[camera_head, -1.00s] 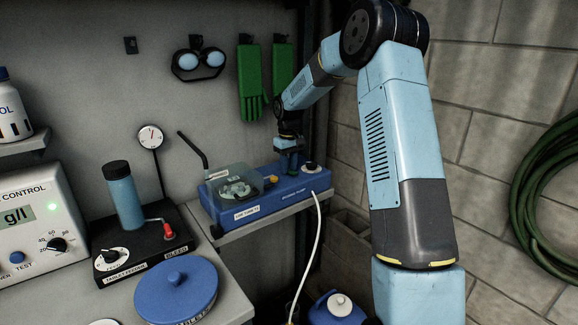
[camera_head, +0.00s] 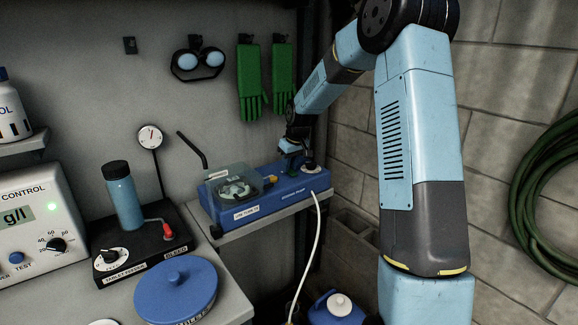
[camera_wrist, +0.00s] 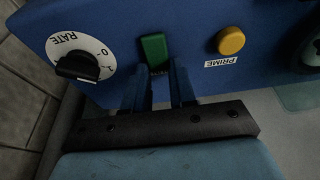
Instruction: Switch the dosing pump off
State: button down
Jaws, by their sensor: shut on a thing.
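The dosing pump (camera_head: 282,197) is a blue box on a shelf below the green gloves. In the wrist view, its blue top (camera_wrist: 195,45) carries a green switch (camera_wrist: 153,48), with a white RATE dial (camera_wrist: 92,46) to the left and a yellow PRIME button (camera_wrist: 231,41) to the right. My gripper (camera_wrist: 160,78) reaches the switch with its two dark blue fingers and is shut on it; the switch's near end lies between the fingertips. In the head view my gripper (camera_head: 291,150) comes down on the pump's back part, and the switch is mostly hidden there.
A clear cover (camera_head: 233,180) sits on the pump's left part. A white hose (camera_head: 316,225) hangs from the pump's right end. The tablet feeder (camera_head: 145,245), a blue lid (camera_head: 177,288) and the control box (camera_head: 30,230) stand left. The wall is close behind.

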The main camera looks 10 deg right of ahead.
jog(key=shift+s+t, duration=0.1)
jog(key=shift+t, duration=0.2)
jog(key=c, duration=0.9)
grip_release()
jog(key=v, duration=1.3)
jog(key=shift+s+d+r, duration=0.15)
jog(key=shift+d+r, duration=0.05)
jog(key=shift+r, duration=0.1)
